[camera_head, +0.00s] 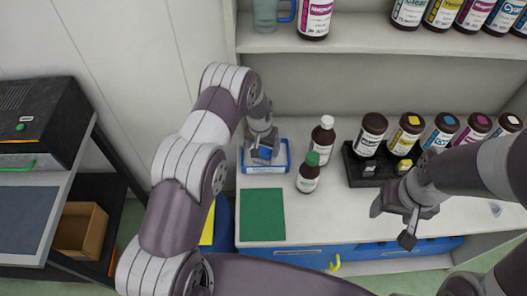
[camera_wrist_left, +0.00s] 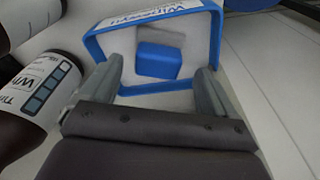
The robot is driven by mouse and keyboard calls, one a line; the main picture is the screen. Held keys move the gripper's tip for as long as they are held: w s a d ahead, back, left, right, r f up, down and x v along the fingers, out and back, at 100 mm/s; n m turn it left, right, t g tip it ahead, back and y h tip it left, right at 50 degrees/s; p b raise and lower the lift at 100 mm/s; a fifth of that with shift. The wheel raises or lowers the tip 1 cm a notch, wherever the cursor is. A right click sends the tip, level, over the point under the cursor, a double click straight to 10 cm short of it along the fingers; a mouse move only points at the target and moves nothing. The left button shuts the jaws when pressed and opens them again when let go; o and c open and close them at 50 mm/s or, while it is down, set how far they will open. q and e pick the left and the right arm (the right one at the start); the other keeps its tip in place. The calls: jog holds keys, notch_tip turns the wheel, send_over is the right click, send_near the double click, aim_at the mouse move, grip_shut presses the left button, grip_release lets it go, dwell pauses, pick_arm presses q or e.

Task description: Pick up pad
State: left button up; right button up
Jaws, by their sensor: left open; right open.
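A blue block (camera_wrist_left: 158,60), which looks like the pad, sits inside a white tray with a blue rim (camera_wrist_left: 110,45), with a greyish strip behind it. In the head view the tray (camera_head: 265,169) stands on the left of the counter, and my gripper hides most of its inside. My left gripper (camera_head: 262,152) is over the tray, pointing down. In the left wrist view its fingers (camera_wrist_left: 160,82) are open, one to each side of the block, with nothing between them that I can see gripped. My right gripper (camera_head: 392,222) is open and empty above the counter's front right.
A white-capped bottle (camera_head: 323,137) and a green-capped bottle (camera_head: 309,172) stand just right of the tray. A black rack (camera_head: 360,172) with several ink bottles is further right. A green mat (camera_head: 262,214) lies in front of the tray. A shelf (camera_head: 340,40) with bottles hangs above.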

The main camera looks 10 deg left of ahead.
aim_at(264, 150)
pick_arm(q)
jog(key=shift+w+d+f+p, duration=0.1)
jog(key=shift+f+p, duration=0.1)
jog(key=shift+f, duration=0.45)
jog(key=shift+w+d+f+p, duration=0.1)
jog(key=shift+f+p, duration=0.05)
jog(key=shift+f, duration=0.45)
jog(key=shift+w+f, duration=0.15)
jog(key=shift+f, duration=0.25)
jog(key=c, duration=0.9)
jog(key=shift+c, duration=0.8)
pick_arm(e)
jog(key=shift+d+r, duration=0.2)
jog(key=shift+r, duration=0.45)
pick_arm(q)
jog(key=shift+r, duration=0.15)
jog(key=shift+r+b, duration=0.3)
jog(key=shift+r, duration=0.1)
notch_tip(264, 150, up, 9)
jog(key=shift+b, duration=1.25)
pick_arm(e)
notch_tip(264, 150, down, 3)
pick_arm(q)
jog(key=shift+o, duration=0.6)
